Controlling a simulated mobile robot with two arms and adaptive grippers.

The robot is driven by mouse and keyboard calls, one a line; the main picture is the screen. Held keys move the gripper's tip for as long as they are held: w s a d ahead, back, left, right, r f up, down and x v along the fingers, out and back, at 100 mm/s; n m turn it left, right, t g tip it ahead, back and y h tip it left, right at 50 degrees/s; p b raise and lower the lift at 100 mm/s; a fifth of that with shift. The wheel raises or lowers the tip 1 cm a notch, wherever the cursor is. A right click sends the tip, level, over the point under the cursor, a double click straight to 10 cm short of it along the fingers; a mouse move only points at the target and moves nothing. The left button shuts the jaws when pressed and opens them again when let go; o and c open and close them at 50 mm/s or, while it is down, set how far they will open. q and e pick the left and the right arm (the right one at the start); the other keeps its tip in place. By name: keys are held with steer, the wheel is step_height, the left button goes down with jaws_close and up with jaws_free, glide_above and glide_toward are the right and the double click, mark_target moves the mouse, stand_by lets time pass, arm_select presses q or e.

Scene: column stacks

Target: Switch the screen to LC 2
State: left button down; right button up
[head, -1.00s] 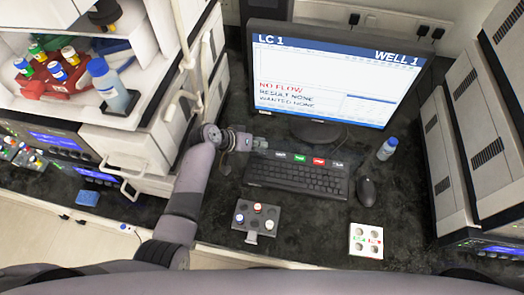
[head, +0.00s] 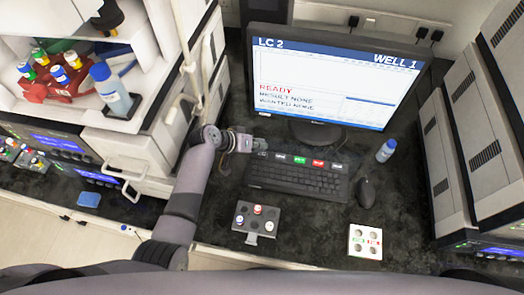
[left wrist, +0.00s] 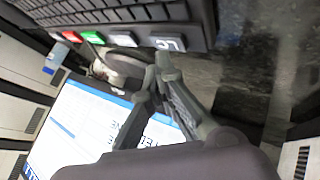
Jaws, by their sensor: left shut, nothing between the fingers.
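The monitor screen (head: 335,75) reads "LC 2" at top left and "WELL 1" at top right, with "READY" in red and "RESULT NONE" and "WANTED NONE" below. The black keyboard (head: 297,180) lies in front of it, with a row of white, green and red keys along its back edge. My left gripper (head: 263,145) is shut and empty at the left end of that row. In the left wrist view its fingertips (left wrist: 162,62) are close to the white LC key (left wrist: 170,44); I cannot tell whether they touch it. My right gripper is not in view.
A mouse (head: 366,191) and a blue-capped bottle (head: 387,150) stand right of the keyboard. A dark vial rack (head: 255,222) and a white button panel (head: 365,242) lie in front. Grey column stacks (head: 480,150) rise at the right.

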arm_select(q)
steer(key=shift+r, duration=0.3)
step_height(320, 180, up, 5)
steer(key=p, duration=0.5)
steer(key=shift+r, duration=0.1)
stand_by(1.8)
